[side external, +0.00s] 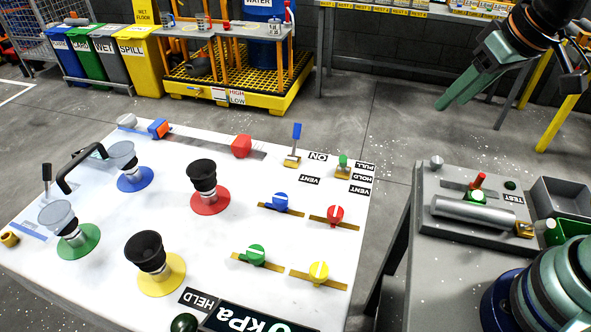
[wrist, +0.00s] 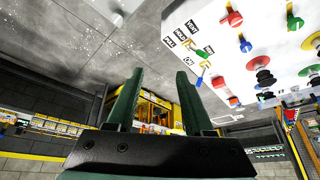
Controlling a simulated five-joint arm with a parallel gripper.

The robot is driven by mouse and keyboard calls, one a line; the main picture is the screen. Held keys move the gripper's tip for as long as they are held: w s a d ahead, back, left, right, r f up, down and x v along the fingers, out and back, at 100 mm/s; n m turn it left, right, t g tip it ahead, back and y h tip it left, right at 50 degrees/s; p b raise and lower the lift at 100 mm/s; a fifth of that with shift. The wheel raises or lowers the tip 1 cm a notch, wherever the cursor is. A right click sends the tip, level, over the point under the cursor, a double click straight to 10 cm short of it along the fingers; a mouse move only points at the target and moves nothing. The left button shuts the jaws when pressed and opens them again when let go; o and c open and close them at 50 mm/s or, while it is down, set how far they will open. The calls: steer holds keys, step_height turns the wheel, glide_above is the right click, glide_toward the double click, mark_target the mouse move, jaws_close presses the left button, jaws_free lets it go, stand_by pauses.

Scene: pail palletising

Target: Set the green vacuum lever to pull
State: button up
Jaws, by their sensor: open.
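The green vacuum lever (side external: 343,161) stands on a small brass base at the far right corner of the white panel (side external: 225,235). Labels PULL (side external: 365,166), HOLD (side external: 362,178) and VENT (side external: 359,190) run beside it; I cannot tell for certain which one it points at. In the wrist view the lever (wrist: 206,64) is small, beyond and right of my fingers. My gripper (side external: 455,102) is open and empty, raised well above and to the right of the panel in the side view. Its two green fingers (wrist: 160,73) are apart in the wrist view.
A blue lever (side external: 296,132) stands left of the green one, by the ON label. Several coloured valve knobs (side external: 335,214) and suction cups (side external: 203,173) stand on the panel. A grey test bench (side external: 427,215) is to the right. The air around my gripper is clear.

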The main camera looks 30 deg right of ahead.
steer(key=shift+s+d+f, duration=0.15)
steer(key=shift+s+d, duration=0.05)
steer(key=shift+s, duration=0.15)
steer(key=shift+c, duration=0.4)
steer(key=shift+f+n, duration=0.1)
steer(key=shift+n, duration=0.2)
steer(key=c, duration=0.5)
steer(key=shift+w+a+n, duration=0.1)
steer(key=shift+a+n, duration=0.15)
steer(key=shift+n, duration=0.15)
jaws_close()
steer(key=n+g, duration=0.4)
steer(key=n, duration=2)
glide_above(343, 164)
steer(key=s+a, duration=0.4)
steer(key=a, duration=0.1)
step_height(343, 164, down, 7)
steer(key=f, duration=1)
steer(key=shift+w+d, duration=0.15)
steer(key=shift+w, duration=0.25)
steer(key=shift+w+d+r, duration=0.75)
steer(key=shift+d+r, duration=0.05)
steer(key=shift+d, duration=0.25)
steer(key=shift+w+d+r, duration=0.25)
steer(key=shift+w+d, duration=0.1)
steer(key=shift+d, duration=0.15)
